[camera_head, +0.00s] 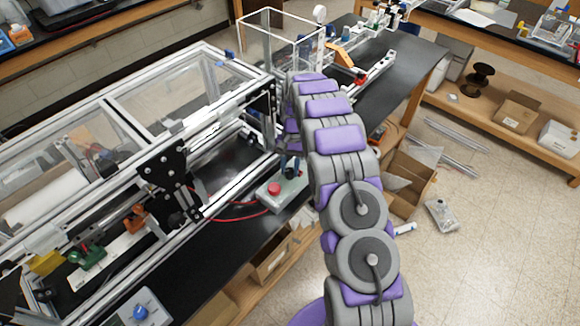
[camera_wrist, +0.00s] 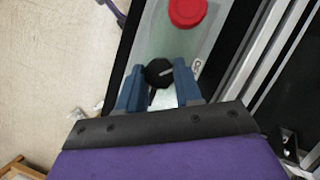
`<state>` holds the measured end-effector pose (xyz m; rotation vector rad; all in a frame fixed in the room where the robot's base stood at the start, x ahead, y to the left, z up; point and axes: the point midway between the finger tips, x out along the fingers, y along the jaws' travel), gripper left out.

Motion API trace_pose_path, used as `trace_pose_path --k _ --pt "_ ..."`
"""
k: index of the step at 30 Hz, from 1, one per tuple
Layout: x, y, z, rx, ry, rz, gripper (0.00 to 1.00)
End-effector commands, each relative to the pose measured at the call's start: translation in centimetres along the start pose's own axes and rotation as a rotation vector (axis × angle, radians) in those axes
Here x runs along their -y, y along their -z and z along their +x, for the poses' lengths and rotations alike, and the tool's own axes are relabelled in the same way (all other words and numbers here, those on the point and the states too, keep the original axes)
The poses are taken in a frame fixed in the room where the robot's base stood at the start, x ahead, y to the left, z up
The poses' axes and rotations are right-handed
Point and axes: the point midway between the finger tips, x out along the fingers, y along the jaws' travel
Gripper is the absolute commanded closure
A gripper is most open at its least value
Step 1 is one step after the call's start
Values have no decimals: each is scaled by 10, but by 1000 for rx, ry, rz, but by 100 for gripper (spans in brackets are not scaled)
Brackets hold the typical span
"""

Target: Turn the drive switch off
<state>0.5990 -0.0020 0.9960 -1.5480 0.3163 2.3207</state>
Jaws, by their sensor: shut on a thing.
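A pale grey-green control box (camera_head: 284,190) stands on the black bench, left of my arm. It has a red button (camera_head: 274,188) and a black rotary knob with a pale pointer line. In the wrist view the knob (camera_wrist: 157,72) sits between the two blue fingers of my gripper (camera_wrist: 160,76), which is shut on it. The pointer line slants toward the upper right, and a small round mark (camera_wrist: 197,66) is printed beside the knob. The red button (camera_wrist: 187,12) lies beyond the fingertips. In the head view my arm partly hides the box and knob.
An aluminium extrusion frame with clear panels (camera_head: 165,90) fills the left of the bench. Another box with a blue knob (camera_head: 140,312) stands at the near left. A red cable (camera_head: 235,218) runs to the control box. Cardboard boxes (camera_head: 408,185) lie below the bench, right of my arm.

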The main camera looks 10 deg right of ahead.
Motion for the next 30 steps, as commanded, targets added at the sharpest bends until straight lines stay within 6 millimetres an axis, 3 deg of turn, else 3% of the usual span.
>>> trace_pose_path --k 10,11,18,26,30 --pt "0 0 0 0 0 -2 96" --pt "0 0 0 0 0 -2 62" --pt "0 0 0 0 0 -1 40" --pt "0 0 -1 -1 0 -1 40" --pt "1 1 -12 -4 1 -1 40"
